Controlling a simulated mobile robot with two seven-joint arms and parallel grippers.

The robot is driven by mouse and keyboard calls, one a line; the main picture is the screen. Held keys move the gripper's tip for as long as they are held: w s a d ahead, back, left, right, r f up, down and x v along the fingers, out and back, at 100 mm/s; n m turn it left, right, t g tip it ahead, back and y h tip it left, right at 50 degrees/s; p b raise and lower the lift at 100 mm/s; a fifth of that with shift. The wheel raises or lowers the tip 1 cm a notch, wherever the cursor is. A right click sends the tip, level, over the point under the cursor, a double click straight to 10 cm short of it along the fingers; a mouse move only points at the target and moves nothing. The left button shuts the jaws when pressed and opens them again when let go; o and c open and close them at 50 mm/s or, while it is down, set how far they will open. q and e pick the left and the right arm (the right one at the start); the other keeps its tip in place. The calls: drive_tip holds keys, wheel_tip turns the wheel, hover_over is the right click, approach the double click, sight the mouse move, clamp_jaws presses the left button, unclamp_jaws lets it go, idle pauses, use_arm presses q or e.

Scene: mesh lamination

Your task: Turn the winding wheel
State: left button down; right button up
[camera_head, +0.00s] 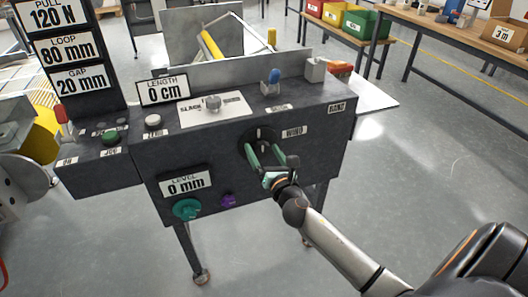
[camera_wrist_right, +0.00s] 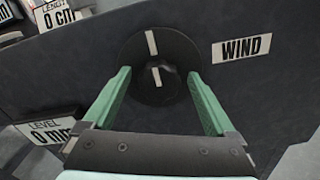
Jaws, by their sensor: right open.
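The winding wheel is a black round disc (camera_head: 258,137) with a raised knob in its middle, on the front of the dark machine, beside a WIND label (camera_head: 294,131). In the right wrist view the wheel (camera_wrist_right: 148,45) has a white mark on its upper rim, and its knob (camera_wrist_right: 156,82) has another white line. My right gripper (camera_head: 271,160) is in front of the wheel. Its two green fingers (camera_wrist_right: 156,95) are spread, one on each side of the knob. I cannot tell whether they touch the disc. My left gripper is not in view.
The front panel also has a teal knob (camera_head: 187,209), a purple knob (camera_head: 228,200) and a LEVEL display (camera_head: 186,183) reading 0 mm. The LENGTH display (camera_head: 163,90) on top reads 0 cm. A blue-topped lever (camera_head: 273,77) stands above. Floor right of the machine is clear.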

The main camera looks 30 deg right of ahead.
drive_tip(key=c, duration=1.4)
